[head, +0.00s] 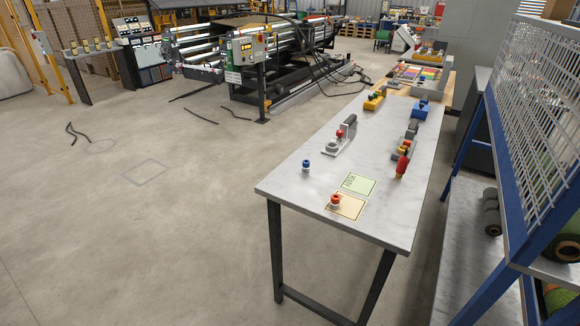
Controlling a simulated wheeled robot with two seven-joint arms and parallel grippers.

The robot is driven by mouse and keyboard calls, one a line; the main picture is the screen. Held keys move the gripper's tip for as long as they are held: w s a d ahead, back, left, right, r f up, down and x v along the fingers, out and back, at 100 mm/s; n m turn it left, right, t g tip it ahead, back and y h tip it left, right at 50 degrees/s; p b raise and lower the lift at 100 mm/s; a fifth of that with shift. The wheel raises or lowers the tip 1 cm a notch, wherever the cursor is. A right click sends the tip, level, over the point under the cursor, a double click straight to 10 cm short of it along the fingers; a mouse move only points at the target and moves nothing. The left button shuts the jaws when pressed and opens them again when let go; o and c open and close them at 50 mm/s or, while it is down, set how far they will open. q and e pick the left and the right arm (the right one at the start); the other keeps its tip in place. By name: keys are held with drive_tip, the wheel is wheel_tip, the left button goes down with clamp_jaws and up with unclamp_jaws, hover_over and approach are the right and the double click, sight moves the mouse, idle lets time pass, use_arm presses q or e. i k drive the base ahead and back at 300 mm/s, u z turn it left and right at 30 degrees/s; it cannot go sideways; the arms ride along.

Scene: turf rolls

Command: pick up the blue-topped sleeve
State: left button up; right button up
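The blue-topped sleeve (306,165) stands upright on the near left part of the metal-topped table (285,186), close to its left edge. It is small, with a blue top and a whitish lower part. A similar sleeve with a red-orange top (335,200) stands on an orange-bordered card (351,210) near the table's front edge. Neither of my grippers shows in the head view.
A green card (359,185) lies behind the orange one. A grey bracket fixture (341,138), a red-handled tool (402,165) and yellow and blue blocks stand farther back. A blue-framed mesh rack (536,110) borders the table's right side. Open floor lies left.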

sight(306, 163)
drive_tip(key=k, duration=0.65)
drive_tip(key=z, duration=0.5)
drive_tip(key=i, duration=0.5)
drive_tip(key=z, duration=0.6)
drive_tip(key=i, duration=0.7)
drive_tip(key=u, duration=0.4)
